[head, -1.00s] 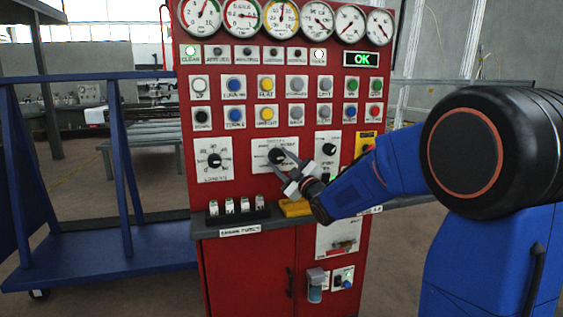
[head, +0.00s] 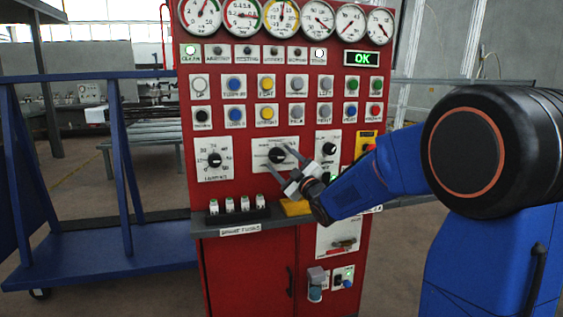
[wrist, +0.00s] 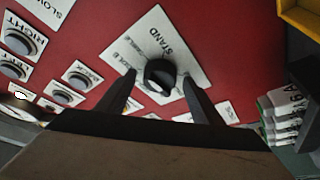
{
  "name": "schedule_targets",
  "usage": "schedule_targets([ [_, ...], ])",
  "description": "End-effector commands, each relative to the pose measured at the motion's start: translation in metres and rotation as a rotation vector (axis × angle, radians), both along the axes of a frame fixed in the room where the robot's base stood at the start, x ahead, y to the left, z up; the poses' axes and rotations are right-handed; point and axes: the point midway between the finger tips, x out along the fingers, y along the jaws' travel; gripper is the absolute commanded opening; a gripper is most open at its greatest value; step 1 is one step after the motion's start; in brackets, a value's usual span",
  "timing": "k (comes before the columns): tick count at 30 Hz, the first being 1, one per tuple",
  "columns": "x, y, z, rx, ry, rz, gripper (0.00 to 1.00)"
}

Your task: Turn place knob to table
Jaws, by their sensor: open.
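The place knob (head: 277,155) is a black round knob on a white plate in the middle of the red panel. In the wrist view the knob (wrist: 160,75) sits on its plate (wrist: 140,42), where the word STAND can be read; the other lettering is hard to read. My gripper (head: 283,163) is open in front of this plate. In the wrist view its two fingers (wrist: 159,80) are spread to either side of the knob, with visible gaps between each finger and the knob. The fingers partly cover the plate's lower part.
Other knobs sit to the left (head: 215,159) and right (head: 329,149). Rows of buttons (head: 267,84) and gauges (head: 282,17) are above. A ledge (head: 215,232) below carries several small labelled items (head: 245,203) and a yellow object (head: 295,208). A blue cart (head: 110,262) stands left.

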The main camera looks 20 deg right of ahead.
Motion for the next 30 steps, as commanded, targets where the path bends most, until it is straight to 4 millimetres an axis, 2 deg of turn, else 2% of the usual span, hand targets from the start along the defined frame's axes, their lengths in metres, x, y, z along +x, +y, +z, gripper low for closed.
schedule_targets([
  [5, -0.02, -0.006, -0.005, 0.0, 0.0, -0.001, 0.61],
  [24, -0.133, -0.04, -0.039, -0.001, 0.0, -0.002, 0.61],
  [30, -0.153, -0.046, -0.045, -0.001, 0.0, -0.002, 0.61],
])
